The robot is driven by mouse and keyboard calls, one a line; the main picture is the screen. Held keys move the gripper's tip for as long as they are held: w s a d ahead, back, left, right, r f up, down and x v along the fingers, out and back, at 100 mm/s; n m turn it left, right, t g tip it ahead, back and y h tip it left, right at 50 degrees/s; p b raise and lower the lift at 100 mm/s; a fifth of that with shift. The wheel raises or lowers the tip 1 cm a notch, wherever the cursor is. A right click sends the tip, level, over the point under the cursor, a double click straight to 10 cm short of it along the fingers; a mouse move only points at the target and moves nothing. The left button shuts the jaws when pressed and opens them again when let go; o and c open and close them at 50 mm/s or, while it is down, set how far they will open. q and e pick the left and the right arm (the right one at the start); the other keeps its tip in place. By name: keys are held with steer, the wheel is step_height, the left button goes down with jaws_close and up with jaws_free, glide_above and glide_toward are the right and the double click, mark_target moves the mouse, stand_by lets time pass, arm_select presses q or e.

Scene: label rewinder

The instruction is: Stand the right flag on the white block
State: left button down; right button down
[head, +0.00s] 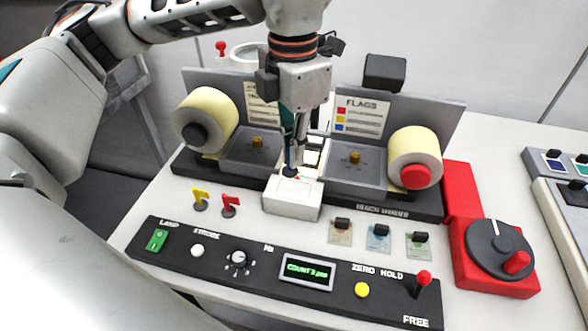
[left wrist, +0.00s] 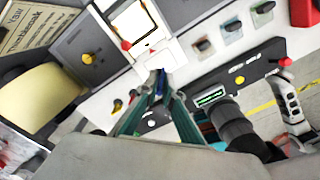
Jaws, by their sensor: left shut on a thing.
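The white block (head: 292,198) stands at the middle of the bench, in front of the rewinder; the left wrist view also shows it (left wrist: 163,57). My left gripper (head: 293,164) points down over the block, shut on a small blue flag (left wrist: 160,76). The flag is mostly hidden by the fingers; its dark base (head: 290,173) appears at the block's top, but I cannot tell whether it touches. A yellow flag (head: 200,197) and a red flag (head: 229,204) stand upright on the bench left of the block. Grey parts at the right of the wrist view may be my right gripper (left wrist: 289,105).
The black control panel (head: 210,262) runs along the front. Three coloured cards with dark holders lie right of the block; the middle one is blue (head: 379,232). Label rolls (head: 207,112) (head: 418,146) flank the rewinder. A red crank unit (head: 497,278) stands at right.

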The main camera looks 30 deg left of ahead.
mark_target(294, 170)
arm_select(q)
steer(key=shift+f, duration=2.45)
steer(key=shift+f, duration=0.15)
steer(key=c, duration=2.2)
jaws_free()
step_height(294, 170, up, 12)
steer(key=shift+r, duration=0.2)
steer(key=shift+s+f, duration=0.1)
